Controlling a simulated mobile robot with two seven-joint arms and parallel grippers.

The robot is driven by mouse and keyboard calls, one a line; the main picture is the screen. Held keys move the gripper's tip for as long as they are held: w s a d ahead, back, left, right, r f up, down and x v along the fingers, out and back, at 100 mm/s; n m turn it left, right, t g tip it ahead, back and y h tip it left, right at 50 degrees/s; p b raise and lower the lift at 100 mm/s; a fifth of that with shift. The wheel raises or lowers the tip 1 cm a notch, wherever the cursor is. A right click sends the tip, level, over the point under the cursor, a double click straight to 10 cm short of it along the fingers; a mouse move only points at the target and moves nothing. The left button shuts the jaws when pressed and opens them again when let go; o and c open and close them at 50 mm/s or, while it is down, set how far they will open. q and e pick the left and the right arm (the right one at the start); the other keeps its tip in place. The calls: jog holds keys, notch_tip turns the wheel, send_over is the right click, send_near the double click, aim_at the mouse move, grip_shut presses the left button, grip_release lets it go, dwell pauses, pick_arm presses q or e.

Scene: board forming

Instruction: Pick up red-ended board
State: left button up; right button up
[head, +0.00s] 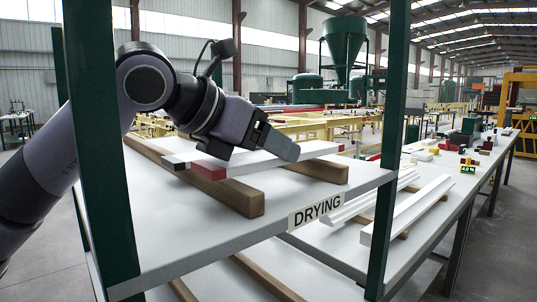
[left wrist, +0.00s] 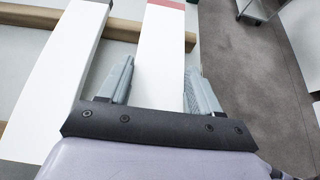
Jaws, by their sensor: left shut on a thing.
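The red-ended board (head: 245,166) is white with a red end face, and lies across wooden bearers on the upper shelf marked DRYING. In the left wrist view the board (left wrist: 163,45) runs between my left gripper's fingers, with its red end at the top. My left gripper (head: 283,150) is shut on this board, from above; the gripper also shows in the left wrist view (left wrist: 160,72). I cannot tell whether the board is clear of the bearers. A second white board with a dark end (left wrist: 65,60) lies beside it. My right gripper is not in view.
Brown bearers (head: 232,192) lie on the shelf (head: 165,240). Green rack posts (head: 388,130) stand at left and right. White boards (head: 405,210) lie on a lower bench at right. The shelf's front part is bare.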

aim_at(268, 154)
pick_arm(q)
notch_tip(268, 154, up, 18)
jog(key=p, duration=0.3)
jog(key=shift+r, duration=0.25)
jog(key=o, duration=0.6)
jog(key=c, duration=0.6)
